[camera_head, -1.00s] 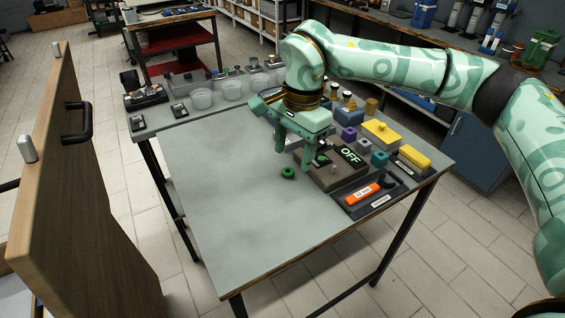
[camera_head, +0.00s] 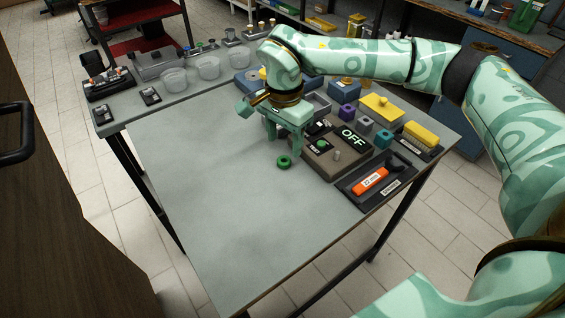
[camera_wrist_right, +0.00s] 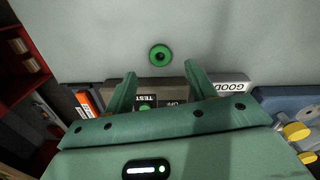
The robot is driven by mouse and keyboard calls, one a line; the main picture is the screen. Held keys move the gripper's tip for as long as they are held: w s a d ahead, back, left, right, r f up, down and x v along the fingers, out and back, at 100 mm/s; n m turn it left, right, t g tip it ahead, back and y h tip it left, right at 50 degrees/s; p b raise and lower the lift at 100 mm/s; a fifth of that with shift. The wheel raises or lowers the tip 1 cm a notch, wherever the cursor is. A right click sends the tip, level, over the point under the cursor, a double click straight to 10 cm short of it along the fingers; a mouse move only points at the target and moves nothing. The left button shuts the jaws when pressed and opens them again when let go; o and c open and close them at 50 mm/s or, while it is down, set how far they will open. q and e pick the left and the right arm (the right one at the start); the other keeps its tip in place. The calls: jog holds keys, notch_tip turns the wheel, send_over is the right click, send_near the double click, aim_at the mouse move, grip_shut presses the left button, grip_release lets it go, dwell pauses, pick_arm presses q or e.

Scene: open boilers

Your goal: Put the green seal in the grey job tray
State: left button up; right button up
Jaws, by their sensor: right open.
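My right gripper (camera_head: 284,141) is open and empty, fingers pointing down just behind the seal. In the right wrist view its two fingers (camera_wrist_right: 160,75) stand apart with nothing between them. A grey open tray (camera_head: 317,104), which looks like the job tray, is behind the gripper, partly hidden by it. My left gripper is not in view.
The test box (camera_head: 333,160) with a lit OFF sign stands right of the seal. A dark tray (camera_head: 354,193) with an orange tool lies nearer. Purple, teal and yellow parts sit at the right, clear cups (camera_head: 208,68) at the back. The table's left and front are clear.

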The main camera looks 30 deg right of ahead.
aim_at(284, 160)
jog(key=shift+s+f, duration=0.1)
jog(key=shift+f, duration=0.45)
notch_tip(284, 160, down, 5)
jog(key=shift+r+b, duration=0.2)
jog(key=shift+b, duration=0.7)
jog(key=shift+r, duration=0.1)
jog(key=c, duration=1.1)
